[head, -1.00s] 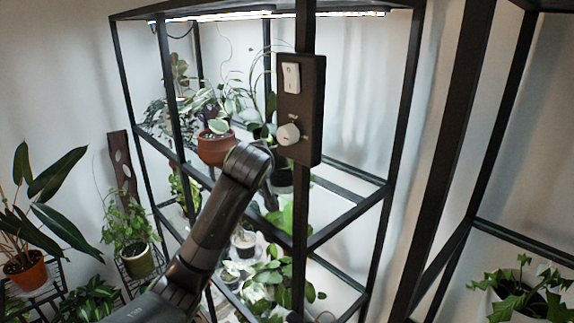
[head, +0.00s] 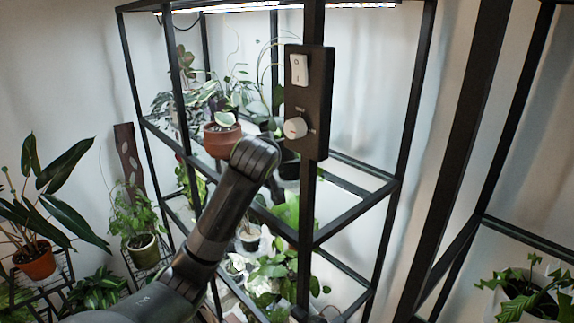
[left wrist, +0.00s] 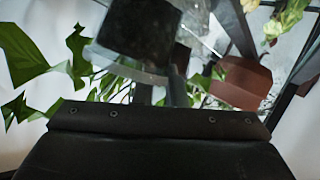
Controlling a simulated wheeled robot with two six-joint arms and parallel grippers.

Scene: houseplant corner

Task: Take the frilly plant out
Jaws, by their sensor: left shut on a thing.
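My left arm comes up from the lower left in the head view; its gripper is hidden behind its own wrist and the control box. In the left wrist view my left gripper (left wrist: 165,88) is shut on what looks like a dark grey pot (left wrist: 135,38). Jagged green leaves (left wrist: 22,55) show at its left; I cannot tell whether they grow from this pot. In the head view a dark pot (head: 289,166) shows partly behind the post beside my wrist. I cannot tell for sure which plant is the frilly one. My right gripper is not in view.
A black shelf frame (head: 408,110) surrounds the plants, with a control box (head: 308,102) on its front post close to my wrist. A terracotta pot (head: 221,141) stands on the upper shelf. Several plants fill the lower shelf. A jagged-leaved plant (head: 525,290) is at lower right.

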